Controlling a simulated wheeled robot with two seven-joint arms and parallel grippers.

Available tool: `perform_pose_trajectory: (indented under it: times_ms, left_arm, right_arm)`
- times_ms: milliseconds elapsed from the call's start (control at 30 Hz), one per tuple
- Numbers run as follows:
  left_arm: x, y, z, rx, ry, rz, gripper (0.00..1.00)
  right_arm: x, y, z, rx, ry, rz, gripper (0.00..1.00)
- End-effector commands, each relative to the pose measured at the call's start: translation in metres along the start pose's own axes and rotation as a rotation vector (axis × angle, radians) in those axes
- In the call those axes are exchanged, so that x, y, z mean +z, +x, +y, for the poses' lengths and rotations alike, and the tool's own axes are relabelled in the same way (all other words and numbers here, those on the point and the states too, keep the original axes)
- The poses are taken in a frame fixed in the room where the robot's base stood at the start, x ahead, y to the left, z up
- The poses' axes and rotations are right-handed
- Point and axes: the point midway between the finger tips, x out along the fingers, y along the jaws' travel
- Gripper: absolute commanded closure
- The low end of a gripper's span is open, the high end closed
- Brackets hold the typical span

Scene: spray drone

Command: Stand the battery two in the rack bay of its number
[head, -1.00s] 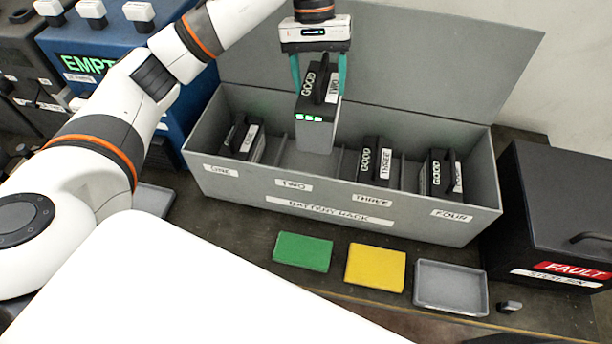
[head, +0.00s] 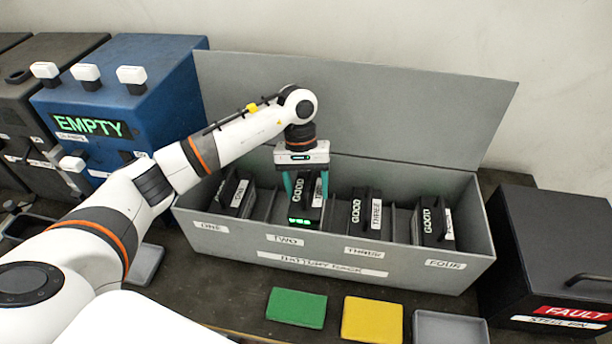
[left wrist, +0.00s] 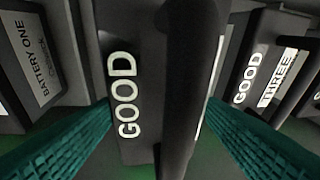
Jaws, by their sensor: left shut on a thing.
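Battery two (head: 305,199) is a dark block with a GOOD label and green lights. In the head view it is upright inside the grey battery rack (head: 330,259), behind the TWO label. My left gripper (head: 305,186) is above it with its teal fingers shut on its two sides. In the left wrist view the battery (left wrist: 135,90) fills the middle between the fingers. The rack walls hide its lower end, so I cannot tell whether it touches the bay floor. My right gripper is not in view.
Batteries stand in bays ONE (head: 234,192), THREE (head: 365,212) and FOUR (head: 432,222). Thin dividers separate the bays. The rack's raised lid (head: 370,110) is behind. Green (head: 297,307) and yellow (head: 372,319) pads lie in front. A black fault bin (head: 560,250) stands at right.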

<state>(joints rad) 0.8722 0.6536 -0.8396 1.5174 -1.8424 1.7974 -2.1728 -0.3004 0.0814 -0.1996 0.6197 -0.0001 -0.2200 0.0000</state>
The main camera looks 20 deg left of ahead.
Motion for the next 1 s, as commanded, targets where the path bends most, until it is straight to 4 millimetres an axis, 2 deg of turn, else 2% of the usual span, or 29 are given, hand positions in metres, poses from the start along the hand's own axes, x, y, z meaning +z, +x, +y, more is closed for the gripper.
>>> perform_pose_trajectory:
  times_ms: [233, 500, 733, 767, 900, 1000]
  left_arm:
    - [0.003, 0.008, -0.001, -0.007, 0.002, -0.004, 1.00]
    - [0.010, 0.035, 0.003, -0.007, 0.002, -0.004, 1.00]
    - [0.012, 0.039, 0.004, -0.006, 0.003, -0.006, 1.00]
    - [0.011, 0.043, 0.006, 0.000, 0.000, -0.001, 0.34]
    - [0.011, 0.043, 0.006, 0.000, 0.000, -0.001, 0.13]
    - [0.011, 0.042, 0.006, 0.000, 0.000, -0.001, 0.13]
  right_arm:
    - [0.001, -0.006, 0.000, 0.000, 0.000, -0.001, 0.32]
    - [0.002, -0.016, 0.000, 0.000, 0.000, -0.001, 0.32]
    - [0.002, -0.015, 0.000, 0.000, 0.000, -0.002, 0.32]
    - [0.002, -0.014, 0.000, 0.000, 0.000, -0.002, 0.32]
    - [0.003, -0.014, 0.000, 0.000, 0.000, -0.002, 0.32]
    - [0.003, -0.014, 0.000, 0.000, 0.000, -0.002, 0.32]
